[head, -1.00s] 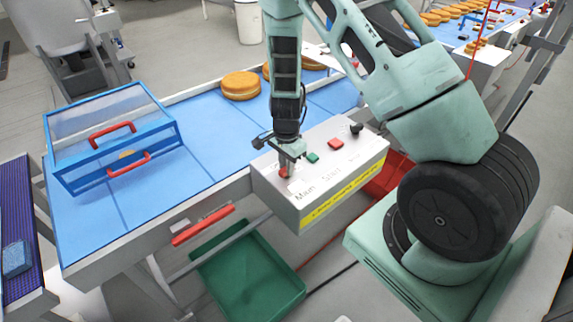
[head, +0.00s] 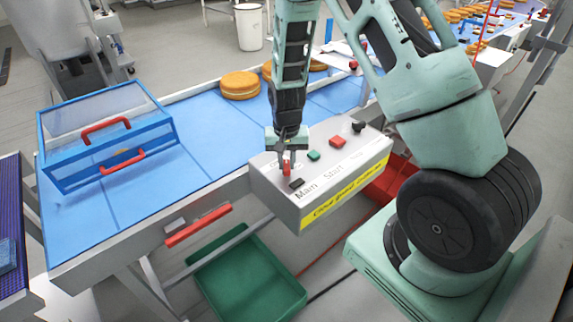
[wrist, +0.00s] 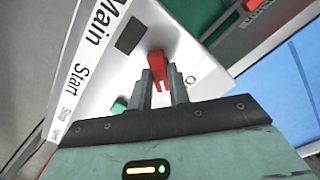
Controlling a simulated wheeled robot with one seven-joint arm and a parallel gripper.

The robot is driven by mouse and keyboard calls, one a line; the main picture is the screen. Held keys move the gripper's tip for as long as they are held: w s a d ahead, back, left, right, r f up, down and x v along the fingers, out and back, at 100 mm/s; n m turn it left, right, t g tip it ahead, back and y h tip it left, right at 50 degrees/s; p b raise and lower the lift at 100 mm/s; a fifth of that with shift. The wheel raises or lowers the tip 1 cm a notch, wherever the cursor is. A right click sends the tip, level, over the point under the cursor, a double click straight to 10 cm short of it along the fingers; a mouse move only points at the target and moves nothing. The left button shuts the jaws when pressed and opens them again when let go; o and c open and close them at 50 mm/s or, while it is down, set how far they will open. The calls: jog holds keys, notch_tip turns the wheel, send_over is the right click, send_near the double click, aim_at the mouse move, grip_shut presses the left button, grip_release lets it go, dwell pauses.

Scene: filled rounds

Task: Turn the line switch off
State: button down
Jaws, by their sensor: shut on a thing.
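The line switch is a red handle (wrist: 157,66) on the grey control box (head: 270,190), at the end marked "Main". In the head view the red handle (head: 286,167) shows just below my gripper (head: 287,158). In the wrist view my gripper (wrist: 160,84) has its two fingers on either side of the handle, shut on it. An "O" mark shows on the panel right of the fingers. A dark square (wrist: 131,36) lies on the panel beside the handle. The fingers hide part of the switch's base.
The box also carries a green button (head: 314,155), a red button (head: 337,142) and a black knob (head: 358,127). Behind it runs a blue conveyor (head: 215,135) with round cakes (head: 240,85) and a blue-framed guard (head: 105,135). A green crate (head: 250,275) stands below.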

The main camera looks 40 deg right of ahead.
aim_at(287, 165)
jog(key=n+b, duration=0.1)
jog(key=n, duration=0.2)
jog(key=shift+n, duration=0.3)
jog(key=shift+n+b, duration=0.55)
jog(key=shift+n, duration=1.25)
jog(key=c, duration=1.3)
grip_release()
jog(key=shift+r, duration=0.15)
notch_tip(287, 165, up, 17)
jog(key=b, duration=0.3)
jog(key=shift+r, duration=0.1)
